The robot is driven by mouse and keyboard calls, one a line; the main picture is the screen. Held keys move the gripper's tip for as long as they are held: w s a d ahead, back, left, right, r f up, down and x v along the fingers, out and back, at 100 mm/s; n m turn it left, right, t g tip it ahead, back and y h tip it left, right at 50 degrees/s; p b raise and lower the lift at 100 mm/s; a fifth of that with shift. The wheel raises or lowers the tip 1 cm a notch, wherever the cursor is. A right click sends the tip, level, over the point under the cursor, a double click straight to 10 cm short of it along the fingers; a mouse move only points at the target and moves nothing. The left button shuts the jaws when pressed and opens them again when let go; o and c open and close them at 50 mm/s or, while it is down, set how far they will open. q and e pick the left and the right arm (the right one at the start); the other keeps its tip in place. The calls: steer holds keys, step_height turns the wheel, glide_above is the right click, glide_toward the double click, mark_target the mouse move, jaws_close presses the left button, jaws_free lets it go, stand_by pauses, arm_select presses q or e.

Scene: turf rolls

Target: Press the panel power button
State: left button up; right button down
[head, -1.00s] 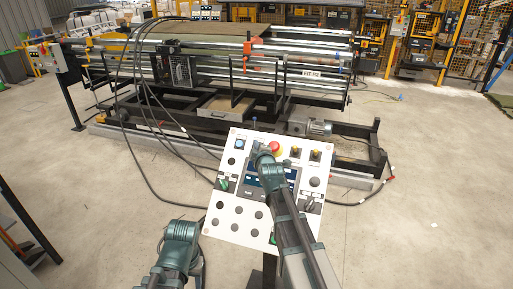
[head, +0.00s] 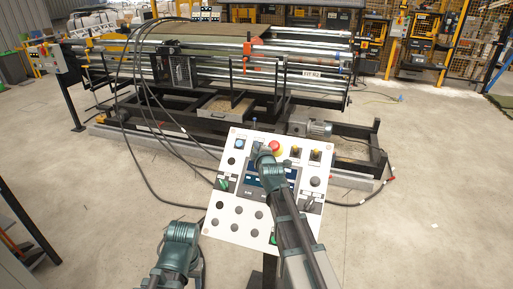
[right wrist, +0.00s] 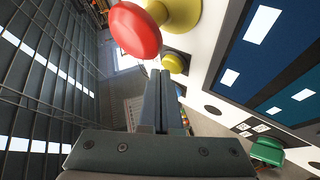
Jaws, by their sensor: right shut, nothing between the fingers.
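The tilted white control panel (head: 232,226) stands in front of me in the head view. A small blue button (head: 240,144) sits at its top left; I cannot read which button is labelled power. My right gripper (head: 257,150) is over the panel's upper part, between the blue button and the red mushroom button (head: 276,147), hiding part of the face. In the right wrist view its fingers (right wrist: 160,78) are shut and empty, below the red button (right wrist: 135,29). Contact with the panel cannot be told. My left arm is low left of the panel; its fingers do not show.
The floor (head: 430,190) at right is clear.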

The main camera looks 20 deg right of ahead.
steer(key=shift+w+d+f+b, duration=0.15)
steer(key=shift+w+f+b, duration=0.1)
steer(key=shift+f+b, duration=0.05)
stand_by(0.4)
stand_by(0.3)
steer(key=shift+s+a+r+p, duration=0.3)
steer(key=shift+s+r+p, duration=0.2)
steer(key=shift+r+p, duration=0.2)
steer(key=s+r+p, duration=0.1)
steer(key=a+r+p, duration=0.1)
steer(key=s+r+p, duration=0.1)
steer(key=p, duration=0.1)
steer(key=shift+s+a+r, duration=0.3)
steer(key=shift+a+r, duration=0.1)
stand_by(0.4)
